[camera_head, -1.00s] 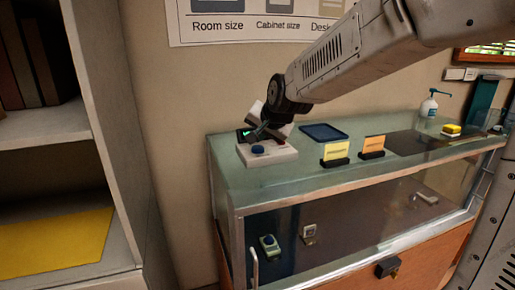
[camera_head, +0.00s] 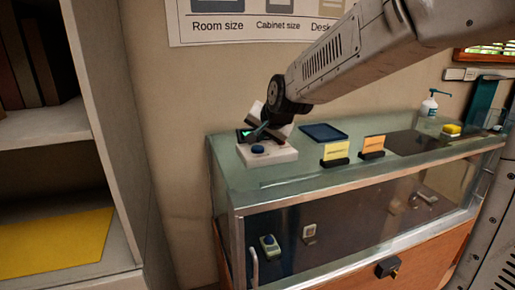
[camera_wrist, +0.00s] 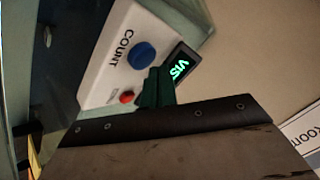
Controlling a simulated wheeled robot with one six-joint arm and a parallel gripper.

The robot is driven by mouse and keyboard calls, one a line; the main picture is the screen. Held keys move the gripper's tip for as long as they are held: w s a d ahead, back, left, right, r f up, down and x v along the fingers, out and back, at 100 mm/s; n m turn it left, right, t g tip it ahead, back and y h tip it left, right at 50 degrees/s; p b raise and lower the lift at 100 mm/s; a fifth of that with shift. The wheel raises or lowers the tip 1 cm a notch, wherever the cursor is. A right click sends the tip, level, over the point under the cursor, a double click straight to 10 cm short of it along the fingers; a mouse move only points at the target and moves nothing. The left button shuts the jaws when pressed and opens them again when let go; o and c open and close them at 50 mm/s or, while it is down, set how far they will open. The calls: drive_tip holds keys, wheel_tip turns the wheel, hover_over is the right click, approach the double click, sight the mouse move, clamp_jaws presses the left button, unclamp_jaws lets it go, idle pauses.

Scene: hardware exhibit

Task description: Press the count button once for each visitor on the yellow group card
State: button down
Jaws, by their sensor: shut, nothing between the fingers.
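The white counter box (camera_head: 282,154) stands on the glass case at its left end. Its blue count button (camera_head: 257,149) is on top; in the wrist view the blue button (camera_wrist: 141,55) sits beside the word COUNT. A smaller red button (camera_wrist: 127,97) and a dark display (camera_wrist: 182,68) with green letters "VIS" also show there; the rest of the display is hidden by my fingers. My gripper (camera_wrist: 158,84) is shut and empty, over the box beside the blue button and apart from it in the picture. The yellow group card (camera_head: 336,150) stands right of the box; its writing is too small to read.
An orange card (camera_head: 373,143) stands right of the yellow one. A dark blue tray (camera_head: 324,132) lies behind them. A pump bottle (camera_head: 429,105) and a yellow-topped block (camera_head: 451,130) are farther right. A shelf unit (camera_head: 130,150) rises at the left.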

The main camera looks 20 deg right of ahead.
sight(259, 149)
drive_tip(key=shift+f, duration=0.4)
drive_tip(key=shift+f, duration=0.45)
idle(0.7)
drive_tip(key=shift+r, duration=0.9)
drive_tip(key=shift+r, duration=2.5)
idle(0.5)
wheel_tip(259, 149, up, 4)
drive_tip(key=shift+f, duration=0.1)
